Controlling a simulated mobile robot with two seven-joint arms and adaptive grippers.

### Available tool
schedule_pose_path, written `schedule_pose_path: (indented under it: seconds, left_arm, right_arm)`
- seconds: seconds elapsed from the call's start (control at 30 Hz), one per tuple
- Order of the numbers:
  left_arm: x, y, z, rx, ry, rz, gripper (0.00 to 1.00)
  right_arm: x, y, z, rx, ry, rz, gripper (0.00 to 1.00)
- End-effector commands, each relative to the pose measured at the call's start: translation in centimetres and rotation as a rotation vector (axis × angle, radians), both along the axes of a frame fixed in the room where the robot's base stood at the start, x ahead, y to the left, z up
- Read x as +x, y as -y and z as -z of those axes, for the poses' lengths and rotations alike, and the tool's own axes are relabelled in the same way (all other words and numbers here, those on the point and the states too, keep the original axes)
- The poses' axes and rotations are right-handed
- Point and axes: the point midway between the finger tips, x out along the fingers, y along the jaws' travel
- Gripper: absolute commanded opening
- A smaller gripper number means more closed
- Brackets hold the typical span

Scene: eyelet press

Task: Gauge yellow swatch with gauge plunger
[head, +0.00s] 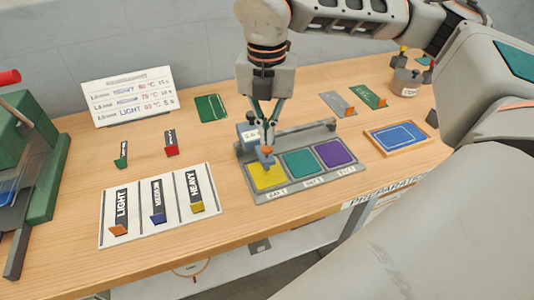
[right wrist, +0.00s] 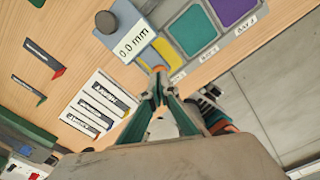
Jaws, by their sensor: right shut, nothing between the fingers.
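The yellow swatch (head: 268,178) lies in the left bay of a grey tray (head: 300,190). A grey gauge (head: 246,133) stands at the tray's left end; its display reads 0.0 mm in the right wrist view (right wrist: 132,42). The orange-topped gauge plunger (head: 266,151) is over the yellow swatch's back part. My right gripper (head: 268,141) is shut and empty, pointing down just above the plunger top; I cannot tell whether they touch. In the right wrist view the fingers (right wrist: 158,88) partly hide the plunger and yellow swatch (right wrist: 168,52). My left gripper is not in view.
Teal (head: 300,164) and purple (head: 335,153) swatches fill the other bays. A white mat (head: 142,228) with LIGHT, MEDIUM and HEAVY tools lies front left. A green press (head: 38,165) stands far left. A blue card in a wooden tray (head: 398,136) lies right.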

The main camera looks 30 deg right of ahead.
Motion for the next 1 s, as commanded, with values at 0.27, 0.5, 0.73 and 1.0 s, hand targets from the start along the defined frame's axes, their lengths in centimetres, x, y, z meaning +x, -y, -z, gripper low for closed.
schedule_pose_path:
  seconds: [0.27, 0.5, 0.73, 1.0]
  left_arm:
    - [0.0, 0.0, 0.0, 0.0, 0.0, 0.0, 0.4]
    - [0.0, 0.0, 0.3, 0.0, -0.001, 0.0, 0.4]
    - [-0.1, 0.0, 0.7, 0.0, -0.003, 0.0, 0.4]
    - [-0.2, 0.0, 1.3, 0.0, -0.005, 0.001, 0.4]
  right_arm:
    - [0.0, 0.0, 0.0, 0.0, 0.0, 0.0, 0.0]
    - [0.0, 0.0, 0.3, 0.0, 0.0, 0.0, 0.0]
    - [0.0, 0.0, 0.8, 0.0, 0.0, 0.0, 0.0]
    - [0.0, 0.0, 1.5, 0.0, 0.0, 0.0, 0.0]
